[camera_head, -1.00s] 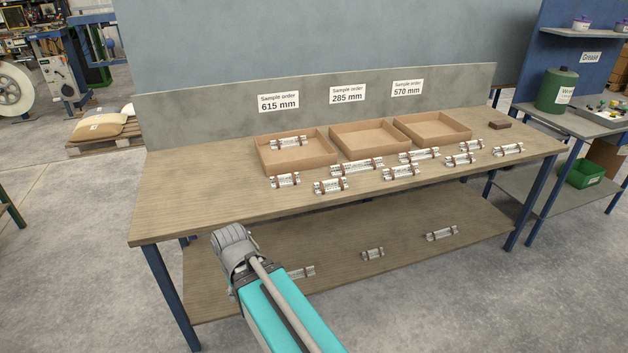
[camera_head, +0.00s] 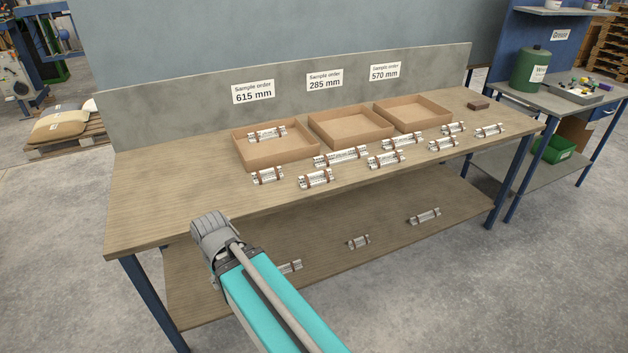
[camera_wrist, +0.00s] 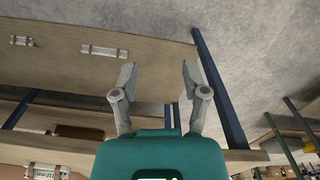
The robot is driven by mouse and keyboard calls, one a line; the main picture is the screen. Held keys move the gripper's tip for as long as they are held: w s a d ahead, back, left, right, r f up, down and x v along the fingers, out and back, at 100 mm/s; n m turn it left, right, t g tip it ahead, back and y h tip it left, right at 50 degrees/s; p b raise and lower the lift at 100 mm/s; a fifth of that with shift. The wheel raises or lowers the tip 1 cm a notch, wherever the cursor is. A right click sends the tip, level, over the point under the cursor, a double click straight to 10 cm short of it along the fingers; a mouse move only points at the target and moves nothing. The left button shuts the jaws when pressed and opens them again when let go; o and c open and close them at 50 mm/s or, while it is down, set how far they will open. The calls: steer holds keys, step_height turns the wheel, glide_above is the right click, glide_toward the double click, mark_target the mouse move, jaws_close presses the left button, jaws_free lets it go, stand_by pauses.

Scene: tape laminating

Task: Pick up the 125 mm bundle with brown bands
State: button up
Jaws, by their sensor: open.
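Several pale bundles with brown bands lie on the workbench, among them a short one (camera_head: 268,175) at the front left, one beside it (camera_head: 316,179), a longer one (camera_head: 341,156) and one at the right end (camera_head: 490,130). Others lie on the lower shelf: one (camera_head: 290,267) partly behind my arm, a short one (camera_head: 359,242) and one to its right (camera_head: 425,217). Their length marks are too small to read, so I cannot tell which is 125 mm. In the wrist view my gripper (camera_wrist: 158,75) is open and empty, with shelf bundles (camera_wrist: 104,51) (camera_wrist: 21,40) apart from it.
Three cardboard trays stand at the back of the bench; the left tray (camera_head: 278,160) holds a bundle (camera_head: 267,134), while the middle (camera_head: 350,139) and right (camera_head: 412,121) trays are empty. A dark block (camera_head: 479,105) lies at the right. The bench's left part is clear.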

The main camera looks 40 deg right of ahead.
steer(key=shift+w+d, duration=0.1)
steer(key=w+d+r+n+h, duration=0.1)
steer(key=w+d+n+h, duration=0.2)
steer(key=w+d, duration=0.2)
steer(key=w+d+r+n+g+h+b, duration=0.1)
steer(key=w+d+n+h, duration=0.2)
steer(key=w+d, duration=0.3)
steer(key=w+d+r+n+h+b, duration=0.1)
steer(key=w+d+r+n+h, duration=0.1)
steer(key=w+d+n, duration=0.3)
steer(key=shift+w+d+r+g+h, duration=0.15)
steer(key=shift+d+h, duration=0.1)
steer(key=shift+d, duration=0.35)
steer(key=shift+d+f+g+h, duration=0.1)
steer(key=shift+d+h, duration=0.1)
steer(key=shift+d, duration=0.45)
steer(key=shift+w+d+r+g+h, duration=0.15)
steer(key=shift+d+h, duration=0.1)
steer(key=shift+d, duration=0.35)
steer(key=w+d+r+n+h, duration=0.1)
steer(key=d, duration=0.1)
steer(key=w+d+r+n+g+h, duration=0.1)
steer(key=w+d, duration=0.1)
steer(key=w+d+r+n+h, duration=0.1)
steer(key=d+r+n, duration=0.1)
steer(key=shift+w+r, duration=0.1)
steer(key=shift+w, duration=0.3)
steer(key=shift+w+d+r+h, duration=0.1)
steer(key=shift+d+r+h, duration=0.1)
steer(key=shift+h, duration=0.2)
